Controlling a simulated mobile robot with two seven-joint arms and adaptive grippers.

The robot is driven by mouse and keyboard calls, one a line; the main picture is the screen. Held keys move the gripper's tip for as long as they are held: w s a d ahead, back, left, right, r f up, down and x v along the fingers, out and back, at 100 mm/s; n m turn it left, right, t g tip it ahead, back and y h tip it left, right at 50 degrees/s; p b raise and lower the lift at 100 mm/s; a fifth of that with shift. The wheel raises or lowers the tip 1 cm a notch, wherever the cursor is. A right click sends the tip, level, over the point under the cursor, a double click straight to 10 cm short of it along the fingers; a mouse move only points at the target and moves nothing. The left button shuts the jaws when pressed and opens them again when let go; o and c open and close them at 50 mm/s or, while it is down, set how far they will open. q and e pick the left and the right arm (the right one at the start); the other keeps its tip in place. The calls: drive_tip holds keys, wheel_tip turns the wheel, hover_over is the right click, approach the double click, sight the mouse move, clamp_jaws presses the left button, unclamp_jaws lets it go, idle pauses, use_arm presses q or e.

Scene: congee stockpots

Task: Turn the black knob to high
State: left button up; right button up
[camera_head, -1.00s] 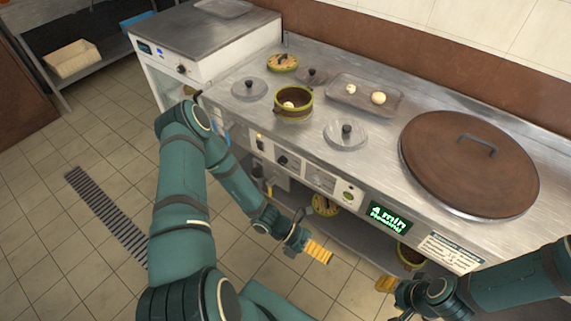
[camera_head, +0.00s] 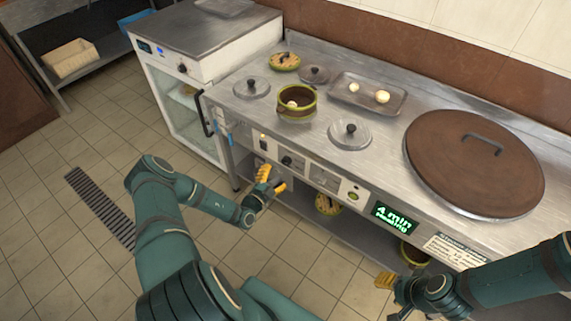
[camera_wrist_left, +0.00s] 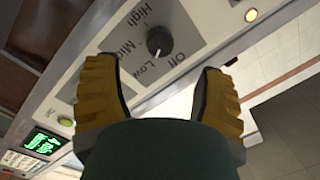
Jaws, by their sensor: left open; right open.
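The black knob (camera_head: 287,161) is on the counter's front control panel, left of centre in the head view. In the left wrist view the knob (camera_wrist_left: 159,41) shows with the labels High, Low, Off and one between High and Low. A small pale mark on its lower edge faces the Low and Off side. My left gripper (camera_head: 272,180) is open just in front of the panel, its yellow fingers (camera_wrist_left: 160,70) spread either side of the knob in the wrist view but apart from it. My right gripper (camera_head: 386,281) is at the lower right, away from the knob; its fingers are partly hidden.
An amber light (camera_wrist_left: 251,15) is beside the knob. A green display (camera_head: 395,218) reads 4 min. A lidded stockpot (camera_head: 475,165), a small pot (camera_head: 297,104) and a tray (camera_head: 367,94) are on the counter. A dark handle (camera_head: 205,115) sticks out left of the panel.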

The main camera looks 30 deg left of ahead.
sight(285, 163)
use_arm(q)
drive_tip(key=w+b, duration=0.1)
drive_tip(key=w, duration=0.6)
drive_tip(key=shift+w, duration=0.25)
clamp_jaws()
